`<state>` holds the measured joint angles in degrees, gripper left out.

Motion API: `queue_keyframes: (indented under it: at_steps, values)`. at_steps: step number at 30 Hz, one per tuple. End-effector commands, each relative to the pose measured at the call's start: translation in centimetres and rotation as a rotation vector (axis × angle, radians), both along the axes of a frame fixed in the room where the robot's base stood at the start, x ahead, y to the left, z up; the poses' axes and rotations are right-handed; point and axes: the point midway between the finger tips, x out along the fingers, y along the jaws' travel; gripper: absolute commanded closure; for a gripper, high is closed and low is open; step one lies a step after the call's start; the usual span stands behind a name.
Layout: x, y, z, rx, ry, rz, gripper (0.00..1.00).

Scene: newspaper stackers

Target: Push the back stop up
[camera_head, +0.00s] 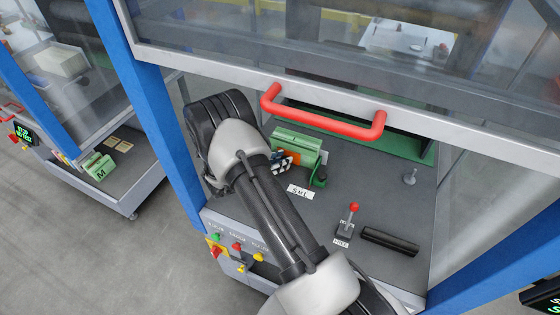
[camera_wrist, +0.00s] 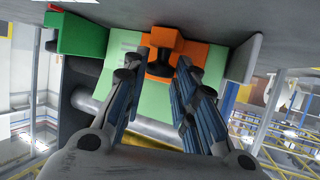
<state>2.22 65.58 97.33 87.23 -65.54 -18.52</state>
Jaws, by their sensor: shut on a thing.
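A green mechanism with an orange piece, which looks like the back stop, stands on the grey deck under the red handle. Its green body (camera_head: 297,141) shows in the head view, with the orange part mostly hidden by my gripper (camera_head: 282,162). A pale green plate (camera_wrist: 117,65) lies behind the fingers. Exact finger contact is hard to see.
A red handle (camera_head: 322,119) on the raised clear guard hangs just above and behind my gripper. A red-knobbed lever (camera_head: 350,216), a black bar (camera_head: 390,242) and a small grey peg (camera_head: 410,178) stand on the deck to the right. Blue posts flank the machine.

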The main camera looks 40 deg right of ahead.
Motion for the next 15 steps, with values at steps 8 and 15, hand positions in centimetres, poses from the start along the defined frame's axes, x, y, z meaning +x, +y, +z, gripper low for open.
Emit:
queue_keyframes:
  at_steps: [8,15]
  values:
    - [0.21,-0.48,0.07,-0.001,0.001,-0.001,1.0]
    - [0.21,-0.44,-0.01,-0.001,0.001,-0.001,0.71]
